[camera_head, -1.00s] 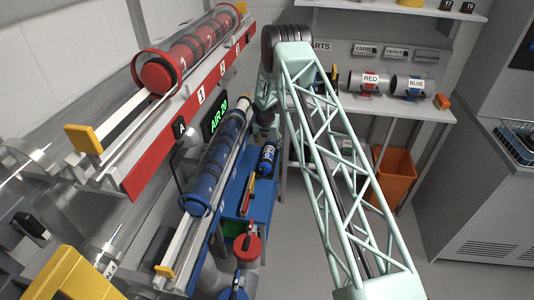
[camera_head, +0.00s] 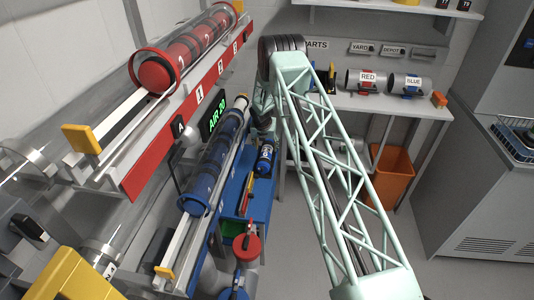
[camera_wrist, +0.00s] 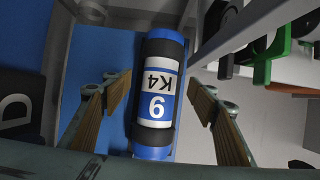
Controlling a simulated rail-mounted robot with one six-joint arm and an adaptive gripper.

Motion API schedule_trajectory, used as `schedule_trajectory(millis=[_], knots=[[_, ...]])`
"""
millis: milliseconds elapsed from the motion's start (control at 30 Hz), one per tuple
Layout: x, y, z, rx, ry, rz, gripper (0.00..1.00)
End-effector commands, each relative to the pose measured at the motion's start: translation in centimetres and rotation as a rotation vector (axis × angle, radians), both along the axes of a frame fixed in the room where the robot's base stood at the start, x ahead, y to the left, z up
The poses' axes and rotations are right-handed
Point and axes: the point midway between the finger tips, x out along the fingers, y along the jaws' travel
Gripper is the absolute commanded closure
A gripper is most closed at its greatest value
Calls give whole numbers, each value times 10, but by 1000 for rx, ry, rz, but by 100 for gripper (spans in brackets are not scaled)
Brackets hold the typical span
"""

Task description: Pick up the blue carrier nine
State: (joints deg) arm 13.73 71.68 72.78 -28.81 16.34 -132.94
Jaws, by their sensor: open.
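The blue carrier nine (camera_wrist: 157,95) fills the middle of the wrist view. It has blue ends, black bands and a white label reading 9 and K4, upside down in the picture. It lies over a blue surface (camera_wrist: 103,42). My gripper (camera_wrist: 160,92) is open, with one wood-coloured finger on each side of the carrier and a visible gap on both sides. I cannot tell how far the fingertips are above or around it. In the head view a blue carrier (camera_head: 264,159) lies on the blue tray (camera_head: 262,197); my gripper is mostly hidden there behind my arm.
A clear tube with blue carriers (camera_head: 213,165) runs left of the tray, below a red tube rack (camera_head: 185,60). A red-topped valve (camera_head: 246,247) stands at the tray's near end. Green and black fittings (camera_wrist: 268,55) are at right in the wrist view.

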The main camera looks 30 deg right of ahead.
Motion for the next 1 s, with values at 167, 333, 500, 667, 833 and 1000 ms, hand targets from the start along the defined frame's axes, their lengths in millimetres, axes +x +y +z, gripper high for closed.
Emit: schedule_trajectory(millis=[167, 333, 500, 667, 833, 1000], knots=[[2, -1, -5, -1, -1, 0, 47], [2, -1, -4, -1, -1, 0, 47], [2, -2, -6, 0, 0, 0, 47], [5, -4, -15, 0, 0, -1, 47], [9, -8, -32, 0, 0, -1, 47], [15, -11, -45, 1, -2, -1, 47]])
